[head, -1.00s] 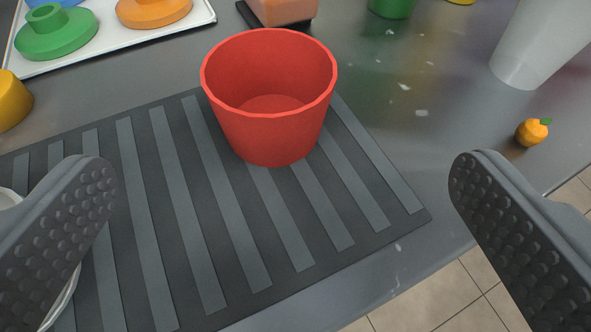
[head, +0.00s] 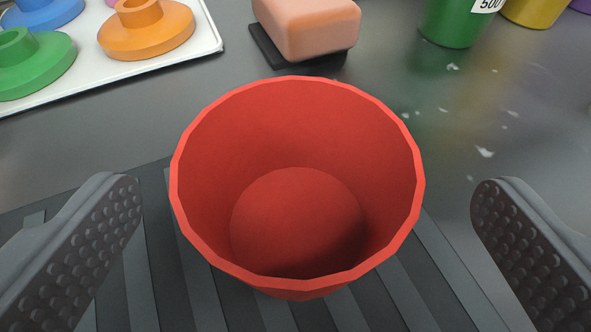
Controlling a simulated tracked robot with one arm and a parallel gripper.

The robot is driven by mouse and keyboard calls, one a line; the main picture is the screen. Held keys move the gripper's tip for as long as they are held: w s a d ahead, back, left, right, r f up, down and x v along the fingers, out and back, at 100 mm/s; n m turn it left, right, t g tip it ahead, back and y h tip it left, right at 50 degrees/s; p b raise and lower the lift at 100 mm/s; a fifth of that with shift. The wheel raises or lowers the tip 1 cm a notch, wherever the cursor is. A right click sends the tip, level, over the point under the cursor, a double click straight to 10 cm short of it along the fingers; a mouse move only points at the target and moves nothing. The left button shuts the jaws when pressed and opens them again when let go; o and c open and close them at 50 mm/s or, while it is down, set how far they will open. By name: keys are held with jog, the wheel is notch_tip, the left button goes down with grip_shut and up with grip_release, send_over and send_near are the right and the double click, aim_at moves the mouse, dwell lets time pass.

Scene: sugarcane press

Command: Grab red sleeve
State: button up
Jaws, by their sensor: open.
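The red sleeve (head: 300,130) is a tapered, cup-like piece with a wide faceted rim. It stands upright on the striped dark mat (head: 150,280), in the middle of the head view. I see down into it, and it looks empty. My gripper (head: 305,215) is open, with one studded finger on each side of the sleeve. Neither finger touches it in the picture. The sleeve's lower outer wall is mostly hidden below its rim.
A white tray (head: 208,45) with orange (head: 147,32), green and blue flanged pieces lies at the upper left. A pinkish block (head: 305,28) on a black base stands behind the sleeve. Green (head: 450,25) and yellow (head: 530,10) containers stand at the upper right. The grey counter right of the sleeve is mostly clear.

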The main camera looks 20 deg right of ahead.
aim_at(297, 122)
jog(key=x, duration=0.3)
jog(key=shift+w+a+f+b, duration=0.1)
jog(key=shift+w+f+b, duration=0.2)
jog(key=shift+b, duration=0.1)
jog(key=shift+w, duration=0.4)
jog(key=c, duration=1)
jog(key=shift+c, duration=0.2)
